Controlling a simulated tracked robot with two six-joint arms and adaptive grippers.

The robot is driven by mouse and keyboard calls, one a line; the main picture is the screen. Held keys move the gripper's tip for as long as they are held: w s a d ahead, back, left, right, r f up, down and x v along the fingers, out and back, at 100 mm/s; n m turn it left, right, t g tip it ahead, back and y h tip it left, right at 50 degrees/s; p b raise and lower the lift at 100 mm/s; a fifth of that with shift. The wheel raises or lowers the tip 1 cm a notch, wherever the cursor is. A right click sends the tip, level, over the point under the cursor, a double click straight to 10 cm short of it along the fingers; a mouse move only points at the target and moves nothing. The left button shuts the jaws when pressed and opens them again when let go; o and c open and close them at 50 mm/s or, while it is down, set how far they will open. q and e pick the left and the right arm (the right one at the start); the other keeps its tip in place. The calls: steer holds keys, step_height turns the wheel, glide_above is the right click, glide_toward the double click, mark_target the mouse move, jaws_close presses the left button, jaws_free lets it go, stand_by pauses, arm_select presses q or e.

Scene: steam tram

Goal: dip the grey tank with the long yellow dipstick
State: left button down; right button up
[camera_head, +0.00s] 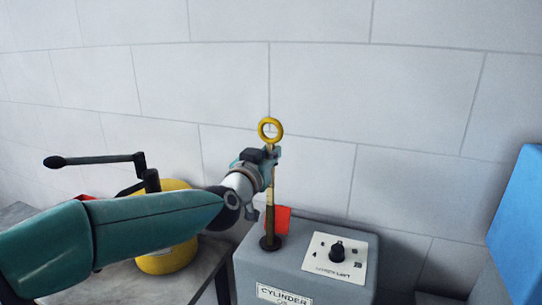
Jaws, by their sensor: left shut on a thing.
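The grey tank (335,289) stands at the bottom centre, with a label reading "CYLINDER" on its front. The long yellow dipstick (270,130) is upright over the tank's dark round filler opening (270,243), its yellow ring at the top. Its lower part is darker and brownish, and its bottom end meets the dark opening. My left gripper (268,157) is shut on the dipstick just below the ring. I cannot tell how deep the stick reaches inside. My right gripper is not in view.
A white panel with a black knob (337,249) is on the tank's top, and a red tag (283,220) stands behind the opening. A yellow drum (165,262) with a black crank handle (100,160) is at left behind my arm. A blue block (520,220) is at right.

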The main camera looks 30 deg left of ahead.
mark_target(269, 119)
arm_select(q)
step_height(269, 119, up, 10)
steer(key=p, duration=0.9)
steer(key=shift+r, duration=1.45)
